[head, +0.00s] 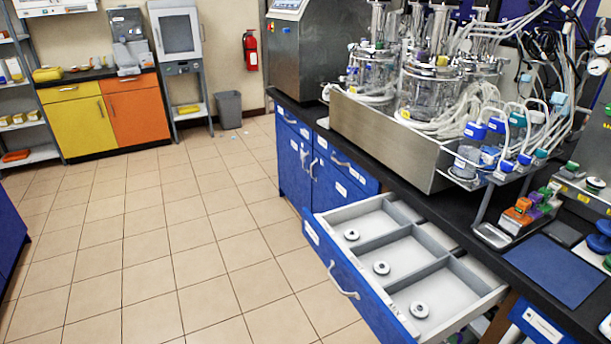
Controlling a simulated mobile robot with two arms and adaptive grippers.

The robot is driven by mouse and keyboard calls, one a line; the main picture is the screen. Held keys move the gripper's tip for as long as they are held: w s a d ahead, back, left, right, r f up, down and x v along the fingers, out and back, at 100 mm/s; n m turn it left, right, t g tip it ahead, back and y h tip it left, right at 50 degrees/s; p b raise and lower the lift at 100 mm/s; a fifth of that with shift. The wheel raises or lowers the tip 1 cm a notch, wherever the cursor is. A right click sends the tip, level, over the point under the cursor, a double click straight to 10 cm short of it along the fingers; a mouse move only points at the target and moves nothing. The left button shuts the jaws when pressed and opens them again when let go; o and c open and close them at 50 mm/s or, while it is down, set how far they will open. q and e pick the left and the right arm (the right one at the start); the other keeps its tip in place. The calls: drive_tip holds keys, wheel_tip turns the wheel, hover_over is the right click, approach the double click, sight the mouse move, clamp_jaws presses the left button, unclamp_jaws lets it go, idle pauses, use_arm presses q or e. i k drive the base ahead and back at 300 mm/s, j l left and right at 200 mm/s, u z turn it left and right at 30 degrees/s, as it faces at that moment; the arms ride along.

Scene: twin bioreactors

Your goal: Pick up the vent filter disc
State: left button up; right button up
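Three small round white discs with dark centres, which look like vent filter discs, lie in an open blue-fronted drawer (333,275). One disc (351,234) is in the far compartment, one (381,267) in the middle compartment and one (419,309) in the near compartment. They lie flat and apart from each other. The label on the drawer edge is too small to read, so I cannot tell which disc the task names. Neither of my grippers is in view.
The drawer sticks out from under the black bench (420,195) over the tiled floor (190,240). On the bench are a steel tray (375,135) with glass vessels and tubing, coloured blocks (520,215) and a blue mat (553,270). The floor at left is mostly clear.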

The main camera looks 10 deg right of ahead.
sight(381, 269)
drive_tip(key=i+l+z, duration=0.1)
drive_tip(key=i+z, duration=0.75)
